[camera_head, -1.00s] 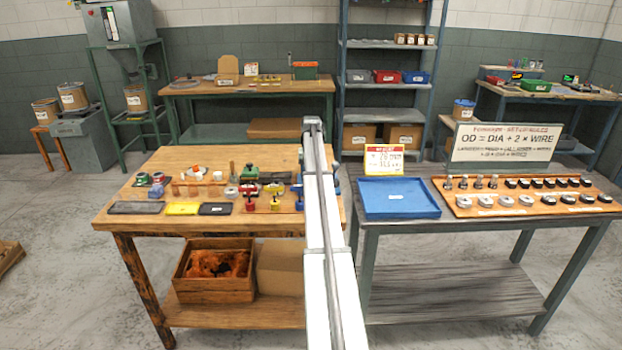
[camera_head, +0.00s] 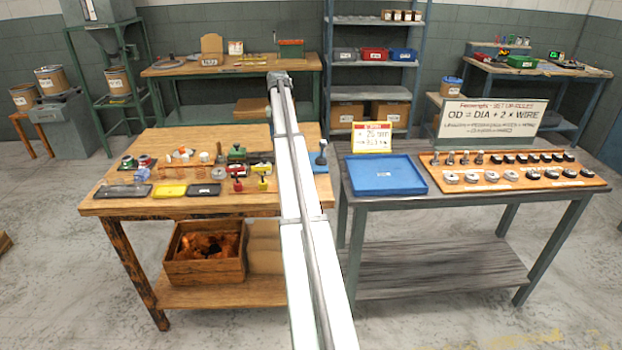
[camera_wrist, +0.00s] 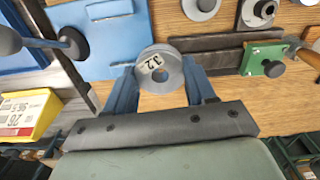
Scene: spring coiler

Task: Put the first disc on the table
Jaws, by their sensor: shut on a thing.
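A grey disc (camera_wrist: 161,70) with a centre hole and a "32" label is between the blue fingers of my gripper (camera_wrist: 160,76) in the wrist view. My gripper is shut on it. Below the disc is the wooden table (camera_wrist: 230,96), and the gap between them cannot be judged. In the head view the wooden table (camera_head: 140,208) stands left of centre. My arm crosses its right part, and my gripper and the disc are hidden there.
Tools and small parts cover much of the wooden table, including a yellow tray (camera_head: 171,190) and a blue stand (camera_head: 320,160) at its right edge. On the grey table (camera_head: 360,204) right of it are a blue tray (camera_head: 388,175) and a disc board (camera_head: 500,165).

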